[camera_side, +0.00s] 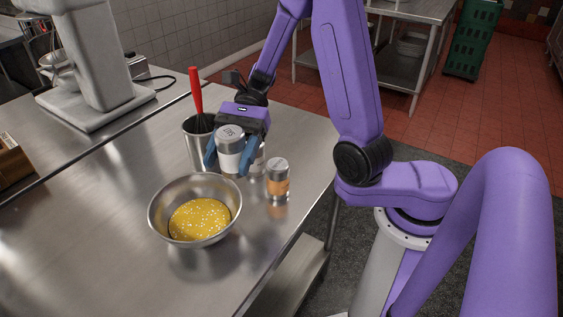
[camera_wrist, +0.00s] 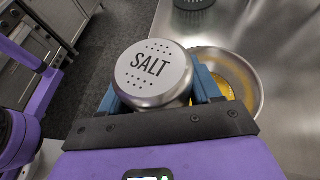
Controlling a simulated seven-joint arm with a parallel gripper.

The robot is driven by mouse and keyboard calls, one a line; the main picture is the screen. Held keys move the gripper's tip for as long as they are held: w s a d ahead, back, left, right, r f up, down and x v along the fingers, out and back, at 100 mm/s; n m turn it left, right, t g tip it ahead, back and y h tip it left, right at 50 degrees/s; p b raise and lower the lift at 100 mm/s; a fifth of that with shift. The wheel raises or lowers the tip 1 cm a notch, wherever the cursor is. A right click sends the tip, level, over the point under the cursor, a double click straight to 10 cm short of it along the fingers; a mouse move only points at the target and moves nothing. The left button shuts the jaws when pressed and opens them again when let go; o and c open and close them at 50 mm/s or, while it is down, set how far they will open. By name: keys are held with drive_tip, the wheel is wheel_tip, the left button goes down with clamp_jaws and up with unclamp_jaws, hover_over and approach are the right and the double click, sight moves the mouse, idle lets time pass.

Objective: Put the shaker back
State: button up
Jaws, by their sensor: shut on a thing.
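The salt shaker (camera_side: 229,149) is metal with a pale label, and its lid reads SALT in the wrist view (camera_wrist: 154,72). My gripper (camera_side: 229,161) is shut on it, with one blue finger on each side; the fingers also flank it in the wrist view (camera_wrist: 160,92). The shaker looks roughly upright, behind the mixing bowl. I cannot tell whether its base touches the table. A second shaker with an orange label (camera_side: 278,183) stands upright to the right of my gripper. Another pale, shiny shape (camera_side: 258,161) shows partly behind my right finger; I cannot tell what it is.
A metal bowl (camera_side: 158,222) with yellow, white-specked contents sits in front. A metal container (camera_side: 196,150) holding a red-handled whisk (camera_side: 196,92) stands close on the left. The steel table (camera_side: 95,235) is clear at the left front; its right edge (camera_side: 312,205) is near the shakers.

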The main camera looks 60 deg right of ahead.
drive_tip(key=d+m+t, duration=0.1)
drive_tip(key=d, duration=0.2)
drive_tip(key=s+d+m+t, duration=0.1)
drive_tip(key=d+t, duration=0.1)
drive_tip(key=d, duration=0.2)
drive_tip(key=s+d+m+t, duration=0.1)
drive_tip(key=d, duration=0.3)
drive_tip(key=shift+s+d+f+m, duration=0.1)
drive_tip(key=shift+d+f+m, duration=0.05)
drive_tip(key=shift+f+m, duration=0.25)
drive_tip(key=s+d+m+t+h, duration=0.2)
drive_tip(key=s+d+m+t, duration=0.45)
drive_tip(key=s+d, duration=0.2)
drive_tip(key=shift+n, duration=0.35)
drive_tip(key=w+f, duration=0.3)
drive_tip(key=w, duration=0.1)
drive_tip(key=w+d+f, duration=0.1)
drive_tip(key=w+f, duration=0.2)
drive_tip(key=w, duration=0.2)
drive_tip(key=w+d+f, duration=0.1)
drive_tip(key=w+f, duration=0.2)
drive_tip(key=w, duration=0.1)
drive_tip(key=shift+w+d+f, duration=0.2)
drive_tip(key=shift+w+f, duration=0.1)
drive_tip(key=shift+f, duration=1.7)
drive_tip(key=shift+f, duration=0.1)
drive_tip(key=o, duration=1.2)
